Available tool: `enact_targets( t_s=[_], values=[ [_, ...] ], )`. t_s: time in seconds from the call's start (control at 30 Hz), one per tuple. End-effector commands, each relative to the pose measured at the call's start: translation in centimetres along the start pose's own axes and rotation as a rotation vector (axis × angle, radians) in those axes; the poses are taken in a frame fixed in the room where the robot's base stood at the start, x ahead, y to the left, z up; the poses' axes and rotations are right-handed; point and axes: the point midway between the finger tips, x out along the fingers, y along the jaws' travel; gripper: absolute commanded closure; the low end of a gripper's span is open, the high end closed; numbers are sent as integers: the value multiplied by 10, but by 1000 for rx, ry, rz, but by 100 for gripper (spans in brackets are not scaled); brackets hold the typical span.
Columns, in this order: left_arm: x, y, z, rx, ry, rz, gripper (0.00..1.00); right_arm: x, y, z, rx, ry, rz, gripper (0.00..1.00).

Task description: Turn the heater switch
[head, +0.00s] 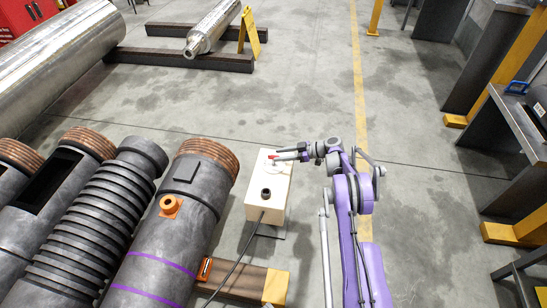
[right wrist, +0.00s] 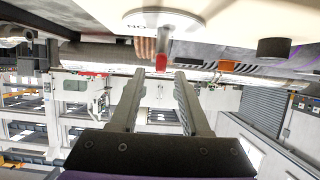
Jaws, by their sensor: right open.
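The heater box (head: 281,210) is a cream box standing right of the dark barrels. On its top is a pale round dial with a red-tipped heater switch (head: 273,157). My right gripper (head: 287,155) reaches in from the right at the switch, partly covering it. In the right wrist view the two fingers are apart, and the switch's red tip (right wrist: 161,62) shows between and just beyond the fingertips. The white dial plate (right wrist: 190,22) is at the top of that view. I cannot tell whether a finger touches the switch. My left gripper is not in view.
A black round fitting (head: 266,193) sits on the box top, with a dark cable running down from the box. Dark barrels (head: 165,255) lie close on the left. A workbench (head: 522,125) stands at the right. The concrete floor behind the box is open.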

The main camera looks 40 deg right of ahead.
Motion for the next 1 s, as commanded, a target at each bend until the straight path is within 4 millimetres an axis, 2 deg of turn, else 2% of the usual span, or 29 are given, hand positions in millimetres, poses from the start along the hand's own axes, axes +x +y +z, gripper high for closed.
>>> enact_targets(
  t_s=[0.1, 0.2, 0.57, 0.63, 0.83, 0.87, 1.0],
  values=[
    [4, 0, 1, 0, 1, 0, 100, 20, 0, 0, 0, 0, -1, 54],
    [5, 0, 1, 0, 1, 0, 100, 29, 0, 0, 0, 0, 0, 54],
    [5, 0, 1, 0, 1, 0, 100, 35, 0, 0, 0, -1, 1, 54],
    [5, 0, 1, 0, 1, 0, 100, 35, 0, 0, 0, -1, 1, 61],
    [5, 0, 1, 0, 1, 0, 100, 35, 0, 0, 0, -1, 1, 97],
    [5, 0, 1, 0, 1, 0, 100, 35, 0, 0, 0, -1, 1, 100],
    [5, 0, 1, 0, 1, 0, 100, 35, 0, 0, 0, -1, 1, 100]
  ],
)
